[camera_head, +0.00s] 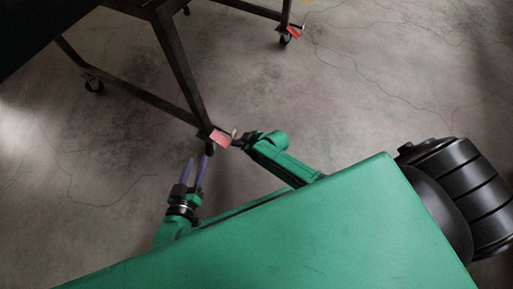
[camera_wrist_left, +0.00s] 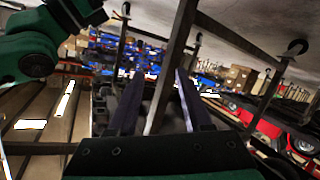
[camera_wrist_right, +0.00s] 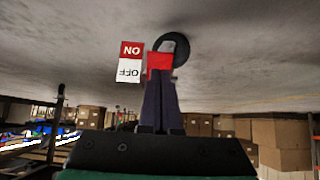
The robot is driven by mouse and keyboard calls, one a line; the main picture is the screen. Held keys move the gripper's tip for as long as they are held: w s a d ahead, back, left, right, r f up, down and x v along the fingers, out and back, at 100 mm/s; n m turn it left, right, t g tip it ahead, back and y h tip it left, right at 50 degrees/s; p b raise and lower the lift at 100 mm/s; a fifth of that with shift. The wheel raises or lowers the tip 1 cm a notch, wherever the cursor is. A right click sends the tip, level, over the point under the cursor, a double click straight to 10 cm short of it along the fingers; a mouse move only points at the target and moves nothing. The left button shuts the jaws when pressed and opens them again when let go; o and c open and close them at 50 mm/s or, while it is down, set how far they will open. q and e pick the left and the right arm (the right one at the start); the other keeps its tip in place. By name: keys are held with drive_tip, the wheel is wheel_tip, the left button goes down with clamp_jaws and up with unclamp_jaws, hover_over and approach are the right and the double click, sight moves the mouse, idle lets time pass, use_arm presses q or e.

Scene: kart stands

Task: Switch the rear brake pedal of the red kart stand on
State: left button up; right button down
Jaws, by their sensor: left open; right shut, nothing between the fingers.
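The kart stand (camera_head: 183,75) is a dark metal frame on caster wheels at the top left of the head view. A red brake pedal (camera_head: 220,138) sits at its nearest caster. My right gripper (camera_head: 238,144) is shut and empty, close beside that pedal. In the right wrist view the red pedal (camera_wrist_right: 159,62) shows right at its fingertips (camera_wrist_right: 160,78), in front of the caster wheel (camera_wrist_right: 183,46); contact is unclear. A red-and-white ON/OFF label (camera_wrist_right: 130,62) stands left of it. My left gripper (camera_head: 197,160) is open and empty, just below the near caster.
Another red pedal (camera_head: 293,32) is at a caster farther back. In the left wrist view a stand leg (camera_wrist_left: 165,75) crosses between the open fingers. Cardboard boxes (camera_wrist_right: 280,132) stand in the background. The concrete floor (camera_head: 370,100) right of the stand is clear.

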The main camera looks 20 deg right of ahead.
use_arm(q)
drive_tip(key=shift+s+r+g+p, duration=0.4)
drive_tip(key=shift+s+p, duration=0.25)
drive_tip(key=shift+p, duration=0.2)
drive_tip(key=shift+s+r+g+p, duration=0.25)
drive_tip(key=shift+s+g+p, duration=0.3)
drive_tip(key=shift+p, duration=0.3)
use_arm(e)
drive_tip(key=s+d+r, duration=0.2)
drive_tip(key=s+d, duration=0.3)
drive_tip(key=s, duration=0.1)
drive_tip(key=shift+s+d, duration=0.15)
drive_tip(key=shift+s, duration=0.1)
drive_tip(key=shift+r, duration=0.1)
